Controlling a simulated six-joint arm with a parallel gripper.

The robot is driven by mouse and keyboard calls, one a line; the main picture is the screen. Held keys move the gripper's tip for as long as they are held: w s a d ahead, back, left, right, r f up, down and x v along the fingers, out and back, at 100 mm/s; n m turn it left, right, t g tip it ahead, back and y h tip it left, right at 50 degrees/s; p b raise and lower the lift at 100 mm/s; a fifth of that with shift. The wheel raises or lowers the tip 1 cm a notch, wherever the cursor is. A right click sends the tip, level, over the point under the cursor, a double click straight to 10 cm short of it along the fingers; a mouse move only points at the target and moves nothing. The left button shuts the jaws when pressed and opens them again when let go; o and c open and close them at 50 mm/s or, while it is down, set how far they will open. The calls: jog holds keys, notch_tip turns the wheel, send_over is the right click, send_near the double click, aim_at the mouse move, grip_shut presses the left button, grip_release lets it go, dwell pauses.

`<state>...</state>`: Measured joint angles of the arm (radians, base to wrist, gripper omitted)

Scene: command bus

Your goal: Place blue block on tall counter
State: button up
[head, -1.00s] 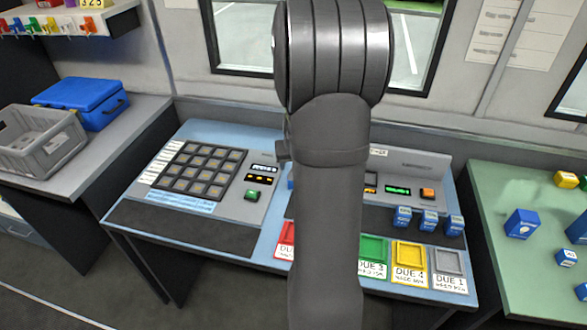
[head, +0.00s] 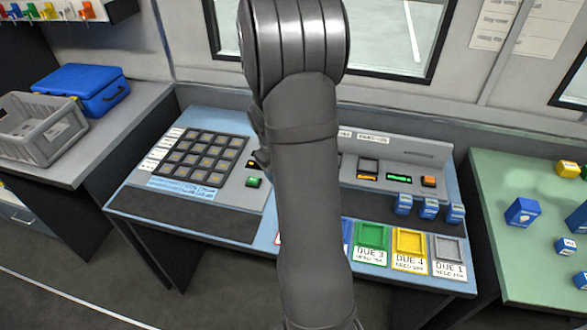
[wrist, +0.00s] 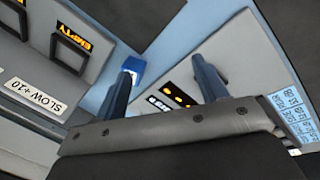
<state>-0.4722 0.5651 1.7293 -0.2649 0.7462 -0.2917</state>
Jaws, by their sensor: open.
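My gripper shows in the wrist view (wrist: 162,67) with its two dark fingers apart and nothing held between them. A blue block (wrist: 131,66) shows just beyond the left fingertip, on the pale blue panel; I cannot tell whether they touch. In the head view my arm hides that block and most of the gripper. Three other blue blocks stand in a row on the right of the console, the leftmost here (head: 403,205). A grey counter (head: 60,172) stands at the left; I cannot tell whether it is the tall counter.
The grey counter bears a grey crate (head: 14,128) and a blue case (head: 82,90). A green table (head: 505,262) at the right holds several blue blocks and a yellow one. Coloured trays, including a green tray (head: 373,237), line the console's front. A button pad (head: 203,157) lies left.

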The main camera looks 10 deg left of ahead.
jog(key=s+a+f+n+h, duration=0.1)
jog(key=n, duration=0.2)
jog(key=a+n+t+h, duration=0.1)
jog(key=n+h, duration=0.1)
jog(key=s+a+f+n+h, duration=0.1)
jog(key=n+h, duration=0.1)
jog(key=n, duration=0.1)
jog(key=shift+s+a+f+n, duration=0.3)
jog(key=shift+s, duration=0.05)
jog(key=a+n+t+h, duration=0.1)
jog(key=a+n+t, duration=0.1)
jog(key=a+r+n+t+h, duration=0.1)
jog(key=a+n+t, duration=0.1)
jog(key=n, duration=0.1)
jog(key=a+r+n+t+h, duration=0.1)
jog(key=a+n+t, duration=0.1)
jog(key=shift+a+r, duration=0.15)
jog(key=shift+a, duration=0.05)
jog(key=shift+w+d+n+t, duration=0.1)
jog(key=shift+w+n+t, duration=0.15)
jog(key=shift+n+t, duration=0.05)
jog(key=x, duration=1.1)
jog(key=shift+w+d, duration=0.2)
jog(key=shift+d, duration=0.15)
jog(key=x, duration=0.5)
jog(key=shift+s+d+r, duration=0.1)
jog(key=shift+d+r, duration=0.05)
jog(key=shift+d, duration=0.1)
jog(key=shift+c, duration=0.5)
